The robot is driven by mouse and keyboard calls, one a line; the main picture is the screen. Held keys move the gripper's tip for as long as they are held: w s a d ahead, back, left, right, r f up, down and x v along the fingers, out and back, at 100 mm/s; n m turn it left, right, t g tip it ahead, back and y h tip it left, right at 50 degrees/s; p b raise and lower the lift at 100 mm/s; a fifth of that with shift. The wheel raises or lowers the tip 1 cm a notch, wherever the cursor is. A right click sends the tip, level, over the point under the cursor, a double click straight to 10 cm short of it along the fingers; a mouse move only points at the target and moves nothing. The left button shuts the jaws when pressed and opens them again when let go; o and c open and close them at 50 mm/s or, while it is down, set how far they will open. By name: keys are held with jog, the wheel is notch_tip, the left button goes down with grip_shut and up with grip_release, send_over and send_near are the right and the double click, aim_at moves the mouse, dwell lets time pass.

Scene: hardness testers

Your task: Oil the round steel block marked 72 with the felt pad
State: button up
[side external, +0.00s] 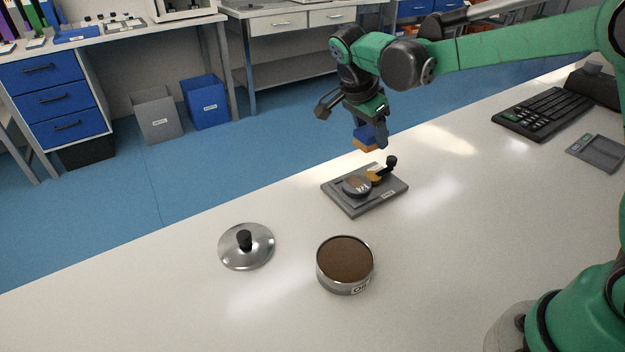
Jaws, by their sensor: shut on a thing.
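The round steel block (352,190) lies flat in a grey holder plate (341,204); its mark looks like 72 but is small. Part of its top looks brownish. My gripper (373,135) is shut on the felt pad (363,144), which has a blue upper part and a tan-orange underside. The pad hangs in the air above and behind the holder, apart from the block. An open round tin (345,279), with "Oil" partly readable on its label, stands in front and shows a brown surface inside.
A steel lid with a black knob (246,246) lies left of the tin. A small lever with a black knob (388,165) and yellow part sits on the holder's right side. A keyboard (545,112) and grey device (598,152) are at right. The front left table is clear.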

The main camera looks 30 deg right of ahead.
aim_at(351, 184)
jog(key=shift+f, duration=3.45)
jog(key=shift+a+f, duration=0.2)
jog(key=shift+f, duration=0.15)
jog(key=shift+a, duration=1.95)
jog(key=shift+d, duration=2.15)
jog(key=shift+a, duration=2.2)
jog(key=shift+d, duration=2.1)
jog(key=shift+a, duration=1.95)
jog(key=shift+a+r, duration=0.15)
jog(key=shift+a, duration=0.05)
notch_tip(351, 184, up, 8)
